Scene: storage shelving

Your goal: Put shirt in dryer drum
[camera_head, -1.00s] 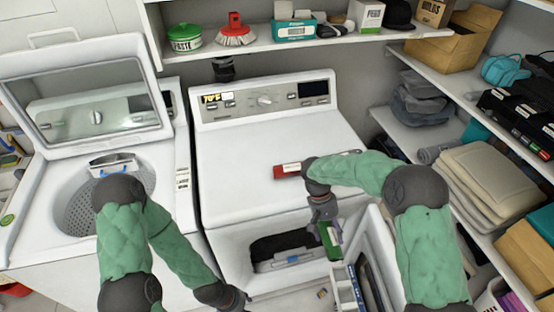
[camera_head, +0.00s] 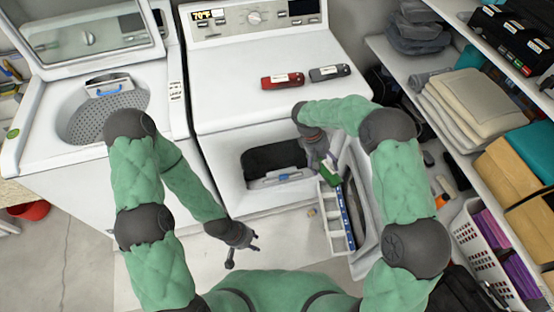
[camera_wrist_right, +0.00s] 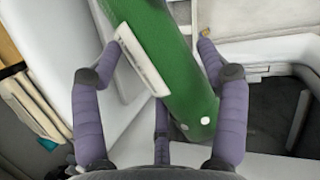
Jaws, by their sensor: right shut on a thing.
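The white dryer (camera_head: 235,115) has its front opening (camera_head: 275,158) exposed, dark inside. Its door (camera_head: 368,205) is open at the right of the opening. My right gripper (camera_head: 328,168) is shut on a green object (camera_head: 331,178) with a white label, just right of the opening and near the door. In the right wrist view, my right gripper's fingers (camera_wrist_right: 163,45) lie on either side of the green object (camera_wrist_right: 165,65). My left gripper (camera_head: 243,256) is open and empty, low in front of the dryer. I cannot make out a shirt for certain.
A red object (camera_head: 282,81) and a grey object (camera_head: 330,73) lie on the dryer top. The open-lidded washer (camera_head: 45,125) stands at left. Shelves with folded cloths (camera_head: 470,100) and a white basket (camera_head: 480,250) bound the right side. Floor in front is partly clear.

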